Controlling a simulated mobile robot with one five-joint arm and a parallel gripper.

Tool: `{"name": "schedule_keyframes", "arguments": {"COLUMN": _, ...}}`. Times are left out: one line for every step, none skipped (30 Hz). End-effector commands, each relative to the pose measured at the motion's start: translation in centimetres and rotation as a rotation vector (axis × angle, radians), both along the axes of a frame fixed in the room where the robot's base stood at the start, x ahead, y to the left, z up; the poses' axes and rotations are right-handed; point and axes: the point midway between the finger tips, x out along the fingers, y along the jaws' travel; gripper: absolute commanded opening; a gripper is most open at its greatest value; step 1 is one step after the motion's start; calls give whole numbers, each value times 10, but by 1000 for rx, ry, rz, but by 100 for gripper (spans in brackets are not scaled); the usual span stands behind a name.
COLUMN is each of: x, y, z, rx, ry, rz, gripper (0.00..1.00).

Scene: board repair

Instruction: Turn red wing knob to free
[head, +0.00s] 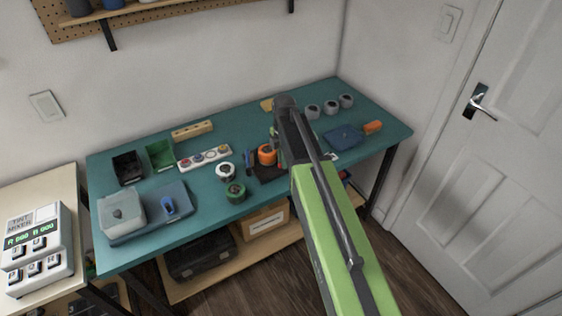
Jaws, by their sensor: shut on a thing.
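I cannot make out the red wing knob in the head view. My own green and dark arm reaches over the right-middle part of the teal bench (240,115) and covers what lies behind it. My gripper is hidden behind the arm, so its jaws and anything between them do not show. A dark board or mat (268,174) shows partly at the arm's left side, with small parts by it that are too small to tell. An orange round thing (267,154) stands at its back edge.
Bins, a wooden block (192,129) and a blue tray (180,212) lie further left. Grey rolls (329,107) and a blue pan (343,138) are right.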

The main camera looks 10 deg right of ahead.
Motion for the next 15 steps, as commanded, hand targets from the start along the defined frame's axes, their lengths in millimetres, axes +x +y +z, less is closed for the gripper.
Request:
{"name": "schedule_keyframes", "arguments": {"x": -4, "y": 2, "z": 0, "rx": 3, "ry": 12, "rz": 7, "gripper": 0}}
{"name": "schedule_keyframes", "arguments": {"x": -4, "y": 2, "z": 0, "rx": 3, "ry": 12, "rz": 9, "gripper": 0}}
{"name": "schedule_keyframes", "arguments": {"x": -4, "y": 2, "z": 0, "rx": 3, "ry": 12, "rz": 11, "gripper": 0}}
{"name": "schedule_keyframes", "arguments": {"x": -4, "y": 2, "z": 0, "rx": 3, "ry": 12, "rz": 12, "gripper": 0}}
{"name": "schedule_keyframes", "arguments": {"x": -4, "y": 2, "z": 0, "rx": 3, "ry": 12, "rz": 13, "gripper": 0}}
{"name": "schedule_keyframes", "arguments": {"x": -4, "y": 2, "z": 0, "rx": 3, "ry": 12, "rz": 14, "gripper": 0}}
{"name": "schedule_keyframes", "arguments": {"x": -4, "y": 2, "z": 0, "rx": 3, "ry": 12, "rz": 14, "gripper": 0}}
{"name": "schedule_keyframes", "arguments": {"x": -4, "y": 2, "z": 0, "rx": 2, "ry": 11, "rz": 14, "gripper": 0}}
{"name": "schedule_keyframes", "arguments": {"x": -4, "y": 2, "z": 0, "rx": 2, "ry": 11, "rz": 14, "gripper": 0}}
{"name": "schedule_keyframes", "arguments": {"x": -4, "y": 2, "z": 0, "rx": 2, "ry": 11, "rz": 14, "gripper": 0}}
{"name": "schedule_keyframes", "arguments": {"x": -4, "y": 2, "z": 0, "rx": 2, "ry": 11, "rz": 14, "gripper": 0}}
{"name": "schedule_keyframes", "arguments": {"x": -4, "y": 2, "z": 0, "rx": 2, "ry": 11, "rz": 14, "gripper": 0}}
{"name": "schedule_keyframes", "arguments": {"x": -4, "y": 2, "z": 0, "rx": 2, "ry": 11, "rz": 14, "gripper": 0}}
{"name": "schedule_keyframes", "arguments": {"x": -4, "y": 2, "z": 0, "rx": 2, "ry": 11, "rz": 14, "gripper": 0}}
{"name": "schedule_keyframes", "arguments": {"x": -4, "y": 2, "z": 0, "rx": 2, "ry": 12, "rz": 14, "gripper": 18}}
